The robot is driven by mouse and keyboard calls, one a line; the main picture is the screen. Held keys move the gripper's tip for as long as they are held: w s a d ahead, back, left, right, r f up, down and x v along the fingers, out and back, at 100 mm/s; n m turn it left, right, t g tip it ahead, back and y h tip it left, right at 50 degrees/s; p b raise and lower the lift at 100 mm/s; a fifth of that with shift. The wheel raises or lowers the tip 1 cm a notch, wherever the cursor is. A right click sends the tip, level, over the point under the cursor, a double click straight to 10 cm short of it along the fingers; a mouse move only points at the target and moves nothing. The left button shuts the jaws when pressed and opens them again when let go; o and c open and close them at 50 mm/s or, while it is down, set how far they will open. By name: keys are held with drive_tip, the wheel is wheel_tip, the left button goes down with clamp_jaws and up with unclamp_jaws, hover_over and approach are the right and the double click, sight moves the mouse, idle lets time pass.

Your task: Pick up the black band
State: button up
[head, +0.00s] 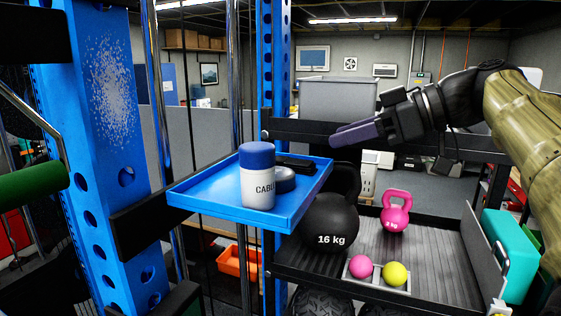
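A flat black item (297,162), which looks like the black band, lies at the back of a blue tray (237,212). A white bottle with a blue cap (257,182) stands upright in front of it on the tray. A low round dark item (285,179) sits beside the bottle and partly hides the band's near side. My gripper (335,138) reaches in from the right, with its grey-purple fingers pointing left. It is apart from the band, higher and to the right of it in the picture. The fingers overlap from this side, so their opening is unclear.
A black 16 kg kettlebell (328,222) stands right of the tray on a dark shelf, with a pink kettlebell (396,211) and pink (361,266) and yellow (395,274) balls. Blue rack uprights (95,110) and chrome bars (158,90) flank the tray.

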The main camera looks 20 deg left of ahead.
drive_tip(key=p, duration=0.1)
approach(283, 159)
drive_tip(key=a, duration=0.3)
drive_tip(key=shift+w+f, duration=0.1)
drive_tip(key=shift+w+a+f, duration=0.1)
drive_tip(key=shift+a+f, duration=0.15)
drive_tip(key=shift+a, duration=0.1)
drive_tip(key=shift+f+p+x, duration=0.2)
drive_tip(key=shift+p+x, duration=0.65)
drive_tip(key=shift+x, duration=0.5)
drive_tip(key=shift+f+p+x, duration=0.15)
drive_tip(key=shift+p+x, duration=0.7)
drive_tip(key=shift+x, duration=0.45)
drive_tip(key=shift+d, duration=0.25)
drive_tip(key=c, duration=0.7)
